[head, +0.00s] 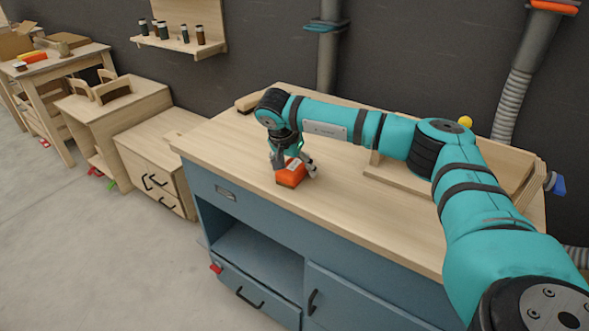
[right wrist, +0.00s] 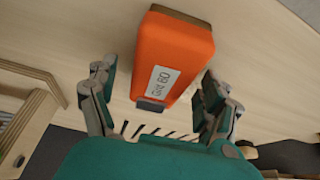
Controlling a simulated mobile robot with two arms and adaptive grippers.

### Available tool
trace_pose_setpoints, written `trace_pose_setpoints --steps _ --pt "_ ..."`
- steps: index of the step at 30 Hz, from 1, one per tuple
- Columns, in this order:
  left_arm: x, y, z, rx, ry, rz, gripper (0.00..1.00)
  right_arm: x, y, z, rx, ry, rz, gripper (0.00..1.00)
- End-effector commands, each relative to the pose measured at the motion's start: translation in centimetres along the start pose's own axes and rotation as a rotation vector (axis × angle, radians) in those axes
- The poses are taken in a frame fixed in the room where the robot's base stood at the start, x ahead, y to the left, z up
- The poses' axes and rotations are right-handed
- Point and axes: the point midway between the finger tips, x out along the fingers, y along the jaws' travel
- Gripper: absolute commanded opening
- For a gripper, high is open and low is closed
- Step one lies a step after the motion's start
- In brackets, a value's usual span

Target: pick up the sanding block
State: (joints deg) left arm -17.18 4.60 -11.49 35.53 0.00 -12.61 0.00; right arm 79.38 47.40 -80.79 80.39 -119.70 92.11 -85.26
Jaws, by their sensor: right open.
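The sanding block (head: 291,173) is orange and lies on the wooden top of the blue workbench (head: 230,165). In the right wrist view the sanding block (right wrist: 172,58) shows a white label reading "Grit 60". My right gripper (head: 294,170) is over the block in the head view. In the right wrist view my right gripper (right wrist: 160,92) is open, with one finger on each side of the block's near end and a visible gap to each side. The block's far end extends beyond the fingertips. My left gripper is not in view.
A wooden frame or tray (head: 400,178) sits at the back right of the bench. A yellow knob (head: 465,122) and a blue item (head: 555,183) are near it. Low wooden cabinets (head: 150,170) stand to the left. The bench top in front of the block is clear.

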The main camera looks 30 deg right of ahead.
Motion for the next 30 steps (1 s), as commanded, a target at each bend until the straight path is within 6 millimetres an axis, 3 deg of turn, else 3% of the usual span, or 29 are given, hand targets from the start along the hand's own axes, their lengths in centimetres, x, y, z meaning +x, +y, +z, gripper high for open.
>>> trace_pose_setpoints --steps 4,18,30 --pt "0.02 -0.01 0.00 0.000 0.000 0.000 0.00 -0.01 -0.01 0.02 0.000 0.000 0.000 0.80" --pt "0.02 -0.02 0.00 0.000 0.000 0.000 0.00 -0.05 -0.01 0.01 0.000 0.000 0.000 0.20" --pt "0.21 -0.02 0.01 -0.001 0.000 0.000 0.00 -0.79 -0.07 -0.33 0.002 0.001 -0.002 0.20"
